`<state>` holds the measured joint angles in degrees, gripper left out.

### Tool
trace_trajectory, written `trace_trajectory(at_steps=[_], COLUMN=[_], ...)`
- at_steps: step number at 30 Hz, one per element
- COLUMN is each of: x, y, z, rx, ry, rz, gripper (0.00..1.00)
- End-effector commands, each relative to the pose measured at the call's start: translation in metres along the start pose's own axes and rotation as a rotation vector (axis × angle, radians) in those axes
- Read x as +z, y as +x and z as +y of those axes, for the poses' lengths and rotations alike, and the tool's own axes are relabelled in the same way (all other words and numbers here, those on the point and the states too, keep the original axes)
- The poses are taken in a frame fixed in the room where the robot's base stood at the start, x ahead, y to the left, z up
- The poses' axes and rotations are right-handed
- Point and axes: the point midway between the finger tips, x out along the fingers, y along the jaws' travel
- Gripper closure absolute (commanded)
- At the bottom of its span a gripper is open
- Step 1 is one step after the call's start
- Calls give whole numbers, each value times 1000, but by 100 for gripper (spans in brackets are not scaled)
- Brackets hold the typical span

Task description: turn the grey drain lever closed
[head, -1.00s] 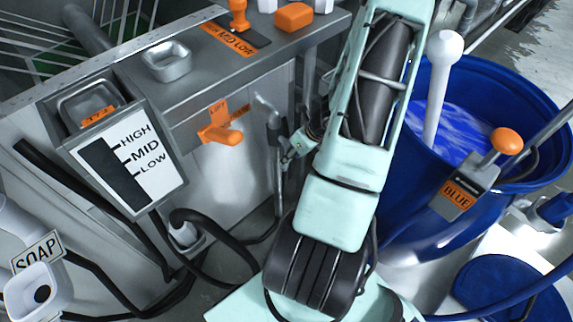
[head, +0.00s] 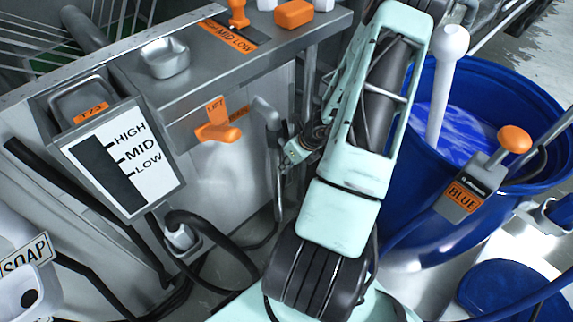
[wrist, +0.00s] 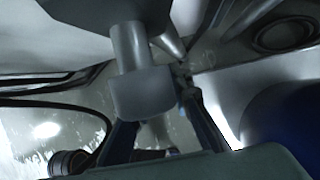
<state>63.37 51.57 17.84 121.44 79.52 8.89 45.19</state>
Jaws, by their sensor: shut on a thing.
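In the head view a grey bent bar with a rounded top (head: 267,112) stands at the front of the steel tank, beside my gripper (head: 288,157). The arm hides part of this area. In the wrist view a grey cylinder with a block-like end, apparently the drain lever (wrist: 143,92), hangs in front of and between the dark fingers of my gripper (wrist: 165,112). The fingers are closed in on it. The block hides part of the left finger, and the exact contact is hidden. I cannot tell the lever's turn angle from these views.
An orange lever (head: 220,132) sticks out from the tank front left of my gripper. A level gauge (head: 120,155) stands further left. A blue tub (head: 400,190) stands right of the arm. Black hoses (head: 205,222) run below.

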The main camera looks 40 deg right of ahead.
Motion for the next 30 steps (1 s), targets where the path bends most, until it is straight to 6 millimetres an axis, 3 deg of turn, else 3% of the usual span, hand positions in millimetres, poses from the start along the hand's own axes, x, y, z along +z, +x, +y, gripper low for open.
trace_trajectory(at_steps=[17, 30], x=[1, 2], y=[-4, -7], z=[3, 17], rx=[24, 169], ry=[9, 67], rz=[2, 5], gripper=[100, 100])
